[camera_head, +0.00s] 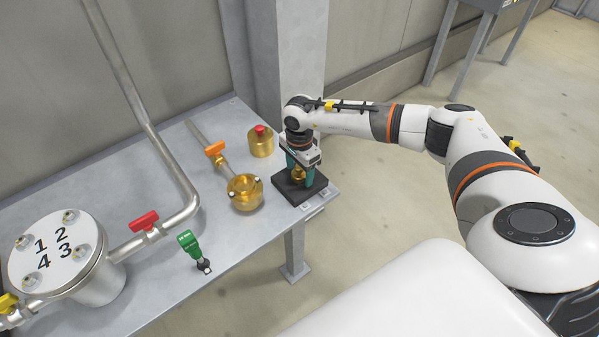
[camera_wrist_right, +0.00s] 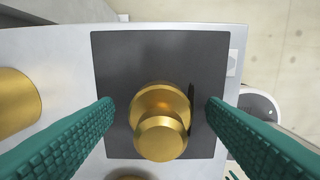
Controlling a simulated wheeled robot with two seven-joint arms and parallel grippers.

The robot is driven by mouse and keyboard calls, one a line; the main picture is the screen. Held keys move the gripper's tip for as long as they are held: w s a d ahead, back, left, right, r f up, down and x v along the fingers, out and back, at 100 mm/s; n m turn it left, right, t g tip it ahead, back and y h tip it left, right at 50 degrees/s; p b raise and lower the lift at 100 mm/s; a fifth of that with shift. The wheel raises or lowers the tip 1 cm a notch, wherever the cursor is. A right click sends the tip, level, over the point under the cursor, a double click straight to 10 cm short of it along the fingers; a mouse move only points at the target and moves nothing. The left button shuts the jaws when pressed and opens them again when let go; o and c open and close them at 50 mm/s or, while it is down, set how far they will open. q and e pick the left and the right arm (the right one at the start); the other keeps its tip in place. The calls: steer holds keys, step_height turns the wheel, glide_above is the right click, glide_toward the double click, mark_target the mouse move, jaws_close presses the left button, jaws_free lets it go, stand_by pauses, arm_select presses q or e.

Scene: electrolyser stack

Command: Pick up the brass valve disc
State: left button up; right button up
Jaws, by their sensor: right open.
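The brass valve disc (camera_head: 299,174), with a round knob on top, stands on a dark square pad (camera_head: 309,193) near the right end of the bench. It also shows in the right wrist view (camera_wrist_right: 160,126), on the same dark pad (camera_wrist_right: 120,60). My right gripper (camera_head: 300,170) reaches down over it with teal fingers. In the right wrist view the gripper (camera_wrist_right: 160,106) is open, with one finger on each side of the knob and a gap on both sides. My left gripper is not in view.
A grey post (camera_head: 290,60) rises behind.

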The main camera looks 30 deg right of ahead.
steer(key=shift+c, duration=0.4)
steer(key=c, duration=1.1)
step_height(320, 180, up, 10)
steer(key=shift+r+b, duration=0.1)
steer(key=shift+b, duration=0.55)
steer(key=shift+c, duration=0.2)
steer(key=o, duration=0.6)
steer(key=c, duration=0.4)
steer(key=shift+o, duration=0.2)
